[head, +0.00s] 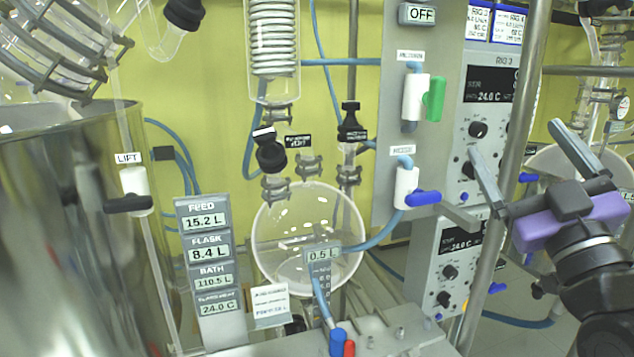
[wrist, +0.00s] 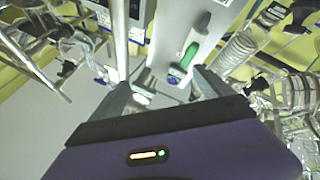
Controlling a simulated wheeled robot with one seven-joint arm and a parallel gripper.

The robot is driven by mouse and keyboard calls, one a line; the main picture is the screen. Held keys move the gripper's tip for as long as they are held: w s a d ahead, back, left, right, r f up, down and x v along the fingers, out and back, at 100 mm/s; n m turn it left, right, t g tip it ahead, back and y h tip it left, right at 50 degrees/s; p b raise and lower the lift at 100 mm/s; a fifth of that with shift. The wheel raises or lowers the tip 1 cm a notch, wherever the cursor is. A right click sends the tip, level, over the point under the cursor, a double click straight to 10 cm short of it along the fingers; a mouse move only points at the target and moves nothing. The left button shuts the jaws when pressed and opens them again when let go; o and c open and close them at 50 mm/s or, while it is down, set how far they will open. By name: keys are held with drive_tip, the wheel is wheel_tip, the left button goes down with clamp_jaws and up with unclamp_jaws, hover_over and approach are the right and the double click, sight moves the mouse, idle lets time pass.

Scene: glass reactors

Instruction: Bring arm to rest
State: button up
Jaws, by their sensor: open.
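My gripper (head: 528,158) is at the right of the head view, with its purple body and two long grey fingers spread wide apart. Nothing is between the fingers. It is raised in front of the steel post and the control panel (head: 490,125), and its left finger overlaps the panel's edge in the picture. In the wrist view, the two fingers (wrist: 160,92) point away, apart, toward the grey valve panel with the green-handled valve (wrist: 187,56). I cannot tell the exact gap between the fingers and the panel.
A steel post (head: 502,200) stands close left of my gripper. Valves with green (head: 433,98) and blue (head: 423,197) handles stick out from the grey panel. A round glass flask (head: 285,245) hangs at the centre. A big metal bath (head: 60,230) fills the left. More glassware (head: 605,100) stands behind the gripper.

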drive_tip(key=s+a+f+m+g+h, duration=0.1)
drive_tip(key=s+f+m+h, duration=0.2)
drive_tip(key=f, duration=0.5)
drive_tip(key=s+f+m, duration=0.3)
drive_tip(key=s+f, duration=0.3)
drive_tip(key=f, duration=0.1)
drive_tip(key=s+a+f+m+g+h, duration=0.1)
drive_tip(key=s+f+m+h, duration=0.2)
drive_tip(key=f, duration=0.5)
drive_tip(key=s+a+f+n+g+y, duration=0.1)
drive_tip(key=s+f+g, duration=0.1)
drive_tip(key=s+f, duration=0.4)
drive_tip(key=s+a+f+n+g+y, duration=0.1)
drive_tip(key=s+f, duration=0.5)
drive_tip(key=s, duration=0.7)
drive_tip(key=s+a+f+g+y, duration=0.2)
drive_tip(key=s+f, duration=0.4)
drive_tip(key=s, duration=0.4)
drive_tip(key=shift+a+n+g+y, duration=0.4)
drive_tip(key=shift+a+g, duration=0.2)
drive_tip(key=shift+g, duration=0.6)
